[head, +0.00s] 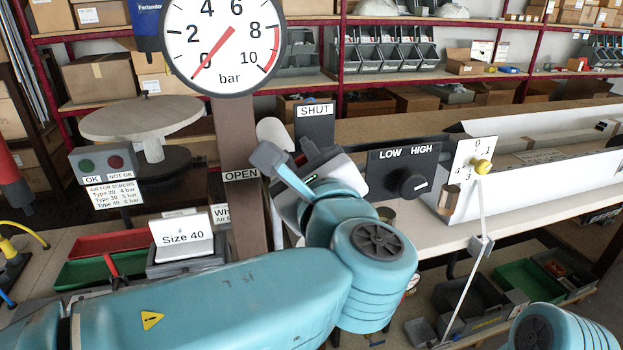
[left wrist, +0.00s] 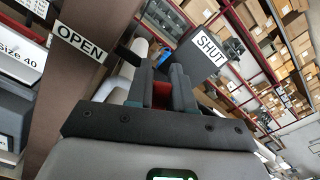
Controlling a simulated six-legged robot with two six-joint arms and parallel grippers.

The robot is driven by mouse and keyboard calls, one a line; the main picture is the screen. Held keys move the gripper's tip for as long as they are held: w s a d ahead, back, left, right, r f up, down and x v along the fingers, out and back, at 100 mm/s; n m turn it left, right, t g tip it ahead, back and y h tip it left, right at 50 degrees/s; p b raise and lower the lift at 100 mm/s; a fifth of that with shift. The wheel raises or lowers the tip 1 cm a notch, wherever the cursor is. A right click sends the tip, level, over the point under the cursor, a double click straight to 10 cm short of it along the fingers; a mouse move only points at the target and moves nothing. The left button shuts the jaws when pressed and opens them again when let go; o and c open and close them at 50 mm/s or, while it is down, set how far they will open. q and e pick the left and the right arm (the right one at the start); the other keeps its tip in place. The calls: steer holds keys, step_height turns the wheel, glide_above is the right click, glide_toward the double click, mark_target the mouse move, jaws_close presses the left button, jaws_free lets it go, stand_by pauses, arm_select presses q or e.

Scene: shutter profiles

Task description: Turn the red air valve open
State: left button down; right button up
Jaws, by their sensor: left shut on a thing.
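A small red patch of the valve lever (left wrist: 161,95) shows between the fingers of my left gripper (left wrist: 161,84) in the left wrist view. The left gripper is shut on it. In the head view my left gripper (head: 303,163) is between the OPEN label (head: 241,175) and the SHUT sign (head: 314,111) and hides the lever. In the left wrist view, the OPEN label (left wrist: 81,42) is left of the fingers and the SHUT sign (left wrist: 211,47) is right. The pressure gauge (head: 222,40) has its red needle at 0. My right gripper is not in view.
A brown post (head: 231,130) stands left of the gripper. A black LOW/HIGH knob panel (head: 403,173) and a white dial plate with a yellow knob (head: 467,170) stand to the right. The Size 40 box (head: 184,246) and a red tray (head: 105,246) are at left.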

arm_select(q)
step_height(320, 180, down, 5)
steer(key=s+a+n+b, duration=0.1)
steer(key=a+n+b, duration=0.1)
steer(key=n+b, duration=1)
steer(key=shift+a+f+b, duration=0.2)
steer(key=shift+a+b, duration=0.2)
steer(key=shift+b, duration=1.2)
steer(key=c, duration=1.1)
jaws_free()
steer(key=v, duration=1.2)
steer(key=shift+r, duration=0.1)
